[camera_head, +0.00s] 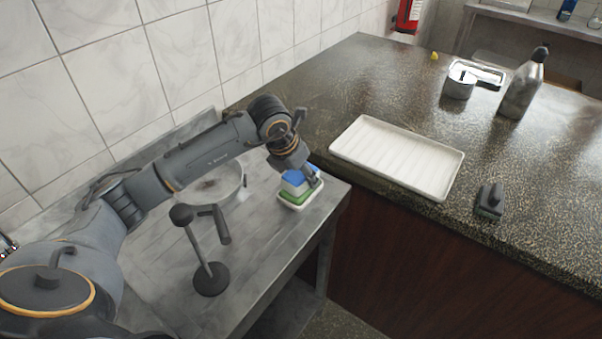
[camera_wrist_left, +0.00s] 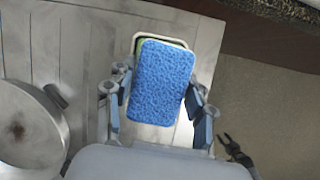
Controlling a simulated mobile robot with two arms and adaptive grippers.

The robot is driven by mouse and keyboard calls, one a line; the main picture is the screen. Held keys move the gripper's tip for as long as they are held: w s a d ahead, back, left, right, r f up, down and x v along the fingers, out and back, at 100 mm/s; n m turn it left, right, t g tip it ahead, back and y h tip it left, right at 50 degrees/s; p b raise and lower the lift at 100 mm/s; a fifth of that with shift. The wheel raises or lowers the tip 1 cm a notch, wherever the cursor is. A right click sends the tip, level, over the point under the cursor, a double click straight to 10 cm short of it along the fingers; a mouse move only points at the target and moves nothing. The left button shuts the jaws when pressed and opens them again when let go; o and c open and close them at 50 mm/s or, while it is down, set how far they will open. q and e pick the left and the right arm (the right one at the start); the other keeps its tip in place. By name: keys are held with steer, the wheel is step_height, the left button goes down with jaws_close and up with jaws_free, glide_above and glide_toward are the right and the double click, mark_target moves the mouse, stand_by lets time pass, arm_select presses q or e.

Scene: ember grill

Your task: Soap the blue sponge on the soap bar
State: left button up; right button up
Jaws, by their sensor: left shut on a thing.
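The blue sponge (camera_head: 292,178) is between the fingers of my left gripper (camera_head: 303,184), which is shut on it. The wrist view of the left arm shows the sponge (camera_wrist_left: 160,82) large between the two fingers (camera_wrist_left: 158,108). Directly under the sponge is a green soap bar (camera_head: 291,194) in a white dish (camera_head: 296,206) at the right end of the metal counter. The sponge appears to rest on the bar, though their contact is partly hidden. In the wrist view only a green edge (camera_wrist_left: 180,43) shows behind the sponge.
A round metal pan (camera_head: 226,190) sits behind my left arm. A dark stand with a round base (camera_head: 211,279) is on the metal counter (camera_head: 262,262). A white ribbed tray (camera_head: 398,154), a dark brush-like object (camera_head: 490,201), a pot (camera_head: 459,86) and a bottle (camera_head: 521,88) are on the stone counter.

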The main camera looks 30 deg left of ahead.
arm_select(q)
steer(key=shift+s+f, duration=0.1)
steer(key=shift+f, duration=0.05)
steer(key=shift+r+p, duration=0.75)
steer(key=shift+r, duration=0.45)
steer(key=shift+r+p, duration=1.25)
steer(key=shift+r, duration=1.15)
